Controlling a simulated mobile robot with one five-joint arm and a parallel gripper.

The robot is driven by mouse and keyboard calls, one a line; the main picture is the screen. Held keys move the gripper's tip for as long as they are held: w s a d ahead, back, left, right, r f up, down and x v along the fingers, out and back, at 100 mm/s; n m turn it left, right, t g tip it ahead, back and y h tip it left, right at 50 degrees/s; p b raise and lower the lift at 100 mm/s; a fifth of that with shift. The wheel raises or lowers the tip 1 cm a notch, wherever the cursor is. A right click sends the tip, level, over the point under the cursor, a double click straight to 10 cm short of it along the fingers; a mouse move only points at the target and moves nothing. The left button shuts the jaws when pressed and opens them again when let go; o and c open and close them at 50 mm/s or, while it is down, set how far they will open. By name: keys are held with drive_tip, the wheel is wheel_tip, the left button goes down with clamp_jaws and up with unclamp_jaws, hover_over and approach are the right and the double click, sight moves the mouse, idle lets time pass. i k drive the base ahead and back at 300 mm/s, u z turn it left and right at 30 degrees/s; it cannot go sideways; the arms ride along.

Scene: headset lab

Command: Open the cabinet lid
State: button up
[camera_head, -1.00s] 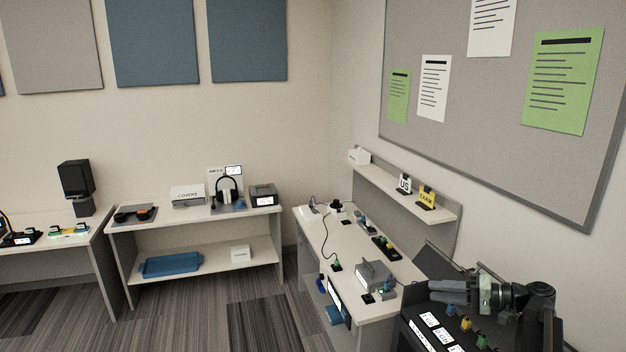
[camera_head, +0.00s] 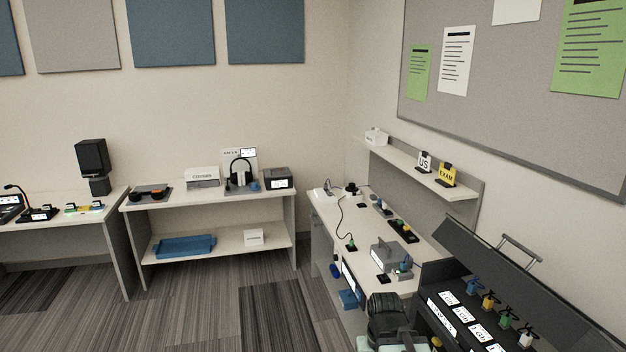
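The dark cabinet (camera_head: 437,272) stands at the lower right, cut off by the picture's edge. Its dark lid (camera_head: 490,262) is raised and leans back toward the wall, with a metal bar handle (camera_head: 520,249) near its upper edge. The inside is exposed: several coloured keys or tags hang above white label cards (camera_head: 447,298). My gripper (camera_head: 389,308) is at the bottom, left of the cabinet and apart from the lid and handle. It is dark with pale green parts behind it, partly cut off. I cannot make out its finger gap.
A workbench (camera_head: 333,228) with small devices and a grey box (camera_head: 391,255) stands just beyond my gripper. A shelf (camera_head: 425,172) with signs is above it. A second table (camera_head: 205,199) is at the back. Striped carpet (camera_head: 230,300) is free at the lower left.

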sight(558, 326)
drive_tip(key=z, duration=0.85)
drive_tip(key=k, duration=0.85)
drive_tip(key=u, duration=1.8)
drive_tip(key=i, duration=1)
drive_tip(key=z, duration=0.05)
